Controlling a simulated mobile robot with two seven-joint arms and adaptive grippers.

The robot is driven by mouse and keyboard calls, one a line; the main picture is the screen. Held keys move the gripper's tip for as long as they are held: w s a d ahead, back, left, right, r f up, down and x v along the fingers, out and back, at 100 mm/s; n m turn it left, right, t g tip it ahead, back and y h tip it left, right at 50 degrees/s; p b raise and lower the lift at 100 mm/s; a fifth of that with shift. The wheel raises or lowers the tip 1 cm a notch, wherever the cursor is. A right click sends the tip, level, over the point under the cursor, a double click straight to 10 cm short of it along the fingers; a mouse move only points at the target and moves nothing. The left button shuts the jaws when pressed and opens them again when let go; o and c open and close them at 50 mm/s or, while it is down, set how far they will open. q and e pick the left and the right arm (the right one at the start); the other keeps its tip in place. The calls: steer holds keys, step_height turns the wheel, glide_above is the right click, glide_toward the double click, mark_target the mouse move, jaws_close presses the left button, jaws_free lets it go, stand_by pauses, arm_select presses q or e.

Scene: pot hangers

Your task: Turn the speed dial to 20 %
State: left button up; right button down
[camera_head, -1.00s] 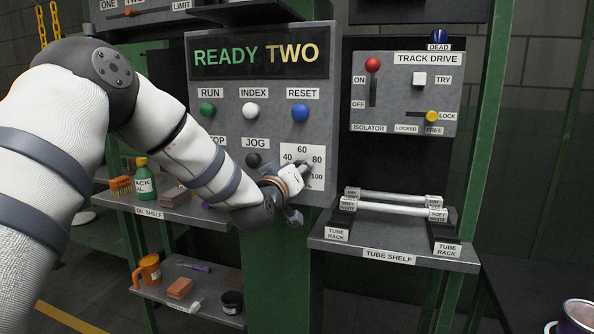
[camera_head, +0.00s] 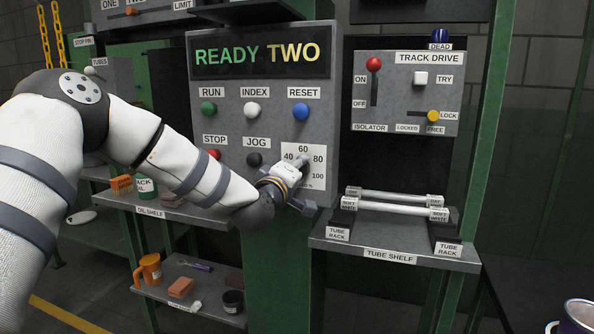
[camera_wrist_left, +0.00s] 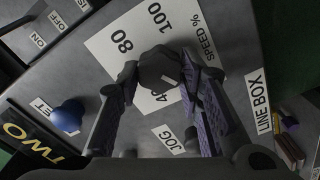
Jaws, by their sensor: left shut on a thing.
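The speed dial (camera_wrist_left: 158,66) is a dark knob on a white scale plate (camera_head: 318,157) at the lower right of the control panel. My left gripper (camera_head: 300,163) is at the dial and hides it in the head view. In the left wrist view, the gripper's two fingers (camera_wrist_left: 160,78) stand on either side of the knob and are shut on it. A small light mark shows on the knob, on the side toward the 40. The 80 and 100 show clear in that view; the 20 is not seen. My right gripper is in neither view.
The panel carries green RUN (camera_head: 208,109), white INDEX (camera_head: 252,110) and blue RESET (camera_head: 300,111) buttons, with a dark JOG button (camera_head: 254,159) close left of my gripper. The tube shelf (camera_head: 390,252), with tubes on racks, juts out at the right.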

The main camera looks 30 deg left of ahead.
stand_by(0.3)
arm_select(q)
steer(key=o, duration=1.2)
steer(key=shift+c, duration=0.2)
steer(key=v, duration=1.2)
steer(key=shift+f, duration=0.15)
